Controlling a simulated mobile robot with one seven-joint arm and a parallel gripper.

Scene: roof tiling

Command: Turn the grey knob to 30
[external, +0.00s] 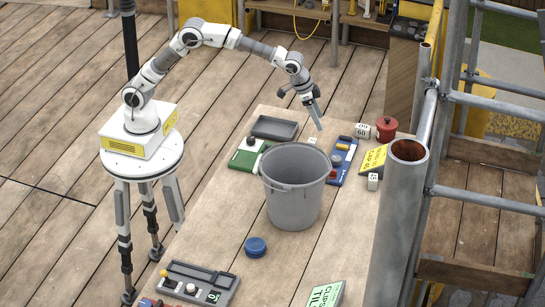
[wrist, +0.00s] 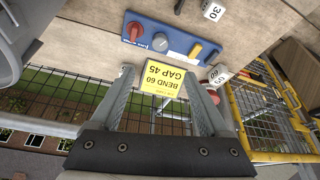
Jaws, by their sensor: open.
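The grey knob (wrist: 160,42) sits on a blue panel (wrist: 176,41), between a red knob (wrist: 134,31) at the left and a yellow switch (wrist: 196,50) in the wrist view. A light pointer line on the knob is too small to read. The blue panel (external: 350,160) lies on the table right of the bucket in the external view. My gripper (external: 318,120) is above the table, apart from the panel. In the wrist view my gripper (wrist: 160,82) has its fingers spread, with nothing held between them.
A grey bucket (external: 292,188) stands left of the blue panel. A white 30 block (wrist: 213,11), a 60 block (external: 362,130) and a red pot (external: 386,128) stand nearby. Scaffold poles (external: 400,210) rise along the right.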

